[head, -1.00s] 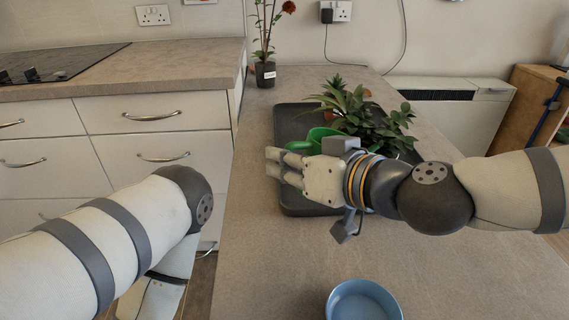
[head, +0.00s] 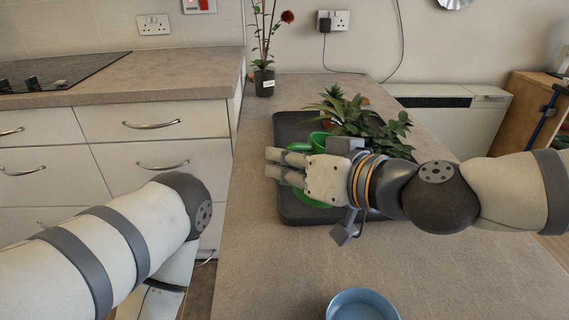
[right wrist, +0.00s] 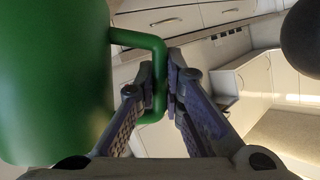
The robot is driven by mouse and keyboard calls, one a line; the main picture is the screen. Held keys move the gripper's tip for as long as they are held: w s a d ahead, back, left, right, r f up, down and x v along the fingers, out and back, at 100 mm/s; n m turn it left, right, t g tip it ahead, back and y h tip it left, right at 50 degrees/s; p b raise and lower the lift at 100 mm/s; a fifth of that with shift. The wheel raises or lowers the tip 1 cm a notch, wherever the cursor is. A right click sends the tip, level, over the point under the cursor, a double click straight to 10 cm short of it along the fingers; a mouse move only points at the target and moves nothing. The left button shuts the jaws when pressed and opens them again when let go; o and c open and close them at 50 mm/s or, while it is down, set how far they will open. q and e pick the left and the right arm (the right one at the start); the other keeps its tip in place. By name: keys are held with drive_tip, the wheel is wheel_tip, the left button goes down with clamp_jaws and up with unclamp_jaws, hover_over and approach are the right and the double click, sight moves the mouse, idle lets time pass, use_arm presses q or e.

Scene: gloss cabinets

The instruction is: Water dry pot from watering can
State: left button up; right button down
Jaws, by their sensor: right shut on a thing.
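The green watering can (head: 319,140) is at my right gripper (head: 273,163), over the dark tray on the counter. The hand hides much of it, and green shows above and below the fingers. In the right wrist view the can's body (right wrist: 50,80) fills the left side, and the fingers (right wrist: 160,88) are shut on its green handle. Leafy plants (head: 362,125) stand on the tray just behind the hand; their pots are mostly hidden, and I cannot tell which is dry. My left arm is at the left; its gripper is out of view.
The dark tray (head: 290,125) lies on the counter. A dark pot (head: 264,84) with a label and a red-flowered plant stands behind it. A blue bowl (head: 361,306) sits at the front edge of view. The counter between bowl and tray is clear.

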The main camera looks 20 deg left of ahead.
drive_tip(key=shift+r, duration=0.2)
idle(0.4)
use_arm(q)
drive_tip(key=shift+w+r, duration=0.1)
use_arm(e)
drive_tip(key=shift+w+r, duration=0.1)
drive_tip(key=shift+r, duration=0.45)
drive_tip(key=shift+m, duration=0.3)
use_arm(q)
drive_tip(key=shift+w+r+p, duration=0.25)
drive_tip(key=shift+p, duration=0.05)
use_arm(e)
wheel_tip(320, 180, down, 8)
drive_tip(key=n+t+h, duration=0.1)
drive_tip(key=n, duration=0.2)
drive_tip(key=shift+h, duration=0.3)
drive_tip(key=shift+r, duration=0.1)
drive_tip(key=shift+r+p, duration=1.2)
drive_tip(key=shift+r, duration=1.35)
use_arm(q)
drive_tip(key=w+r+t, duration=0.1)
drive_tip(key=w+r, duration=0.1)
drive_tip(key=shift+w+r, duration=0.3)
drive_tip(key=shift+r, duration=0.05)
use_arm(e)
drive_tip(key=shift+f, duration=0.2)
